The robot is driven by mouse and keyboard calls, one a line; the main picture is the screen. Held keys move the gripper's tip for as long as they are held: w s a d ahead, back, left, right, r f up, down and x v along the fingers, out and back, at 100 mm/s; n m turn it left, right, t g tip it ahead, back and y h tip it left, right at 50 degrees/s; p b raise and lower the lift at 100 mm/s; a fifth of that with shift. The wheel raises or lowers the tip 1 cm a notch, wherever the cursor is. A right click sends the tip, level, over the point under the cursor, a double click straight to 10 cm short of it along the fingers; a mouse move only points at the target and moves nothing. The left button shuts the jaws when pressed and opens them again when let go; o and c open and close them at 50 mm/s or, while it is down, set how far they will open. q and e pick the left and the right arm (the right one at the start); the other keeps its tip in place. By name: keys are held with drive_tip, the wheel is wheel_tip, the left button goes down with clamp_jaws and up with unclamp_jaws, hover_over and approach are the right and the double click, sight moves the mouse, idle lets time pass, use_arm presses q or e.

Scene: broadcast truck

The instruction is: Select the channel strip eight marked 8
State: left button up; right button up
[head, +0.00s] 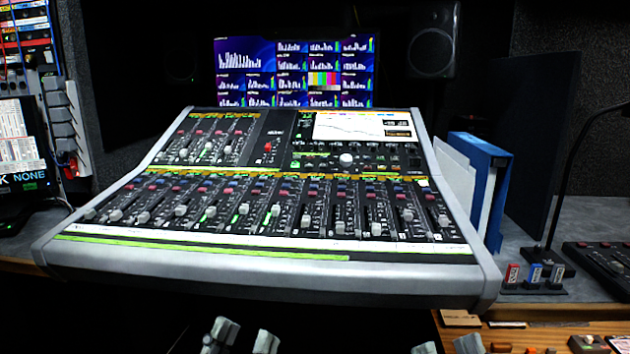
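The grey mixing console (390,284) stands in the middle of the head view, tilted toward me. Its lower bank (290,213) holds a row of several channel strips with pale fader caps, red and blue knobs and some green lights. The strip markings are too small to read, so I cannot tell which one carries the 8. My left gripper (244,337) is below the console's front edge, its two fingertips apart with nothing between them. My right gripper (447,346) is at the bottom edge, further right, fingertips apart and mostly cut off by the frame.
A monitor (295,72) and a speaker (433,40) stand behind the console. Blue and white binders (480,175) stand right of it, near a lamp (562,195) and small red, blue and grey blocks (533,275). A wooden surface (545,338) with small items lies front right.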

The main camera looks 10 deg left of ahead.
use_arm(q)
clamp_jaws()
idle(1.3)
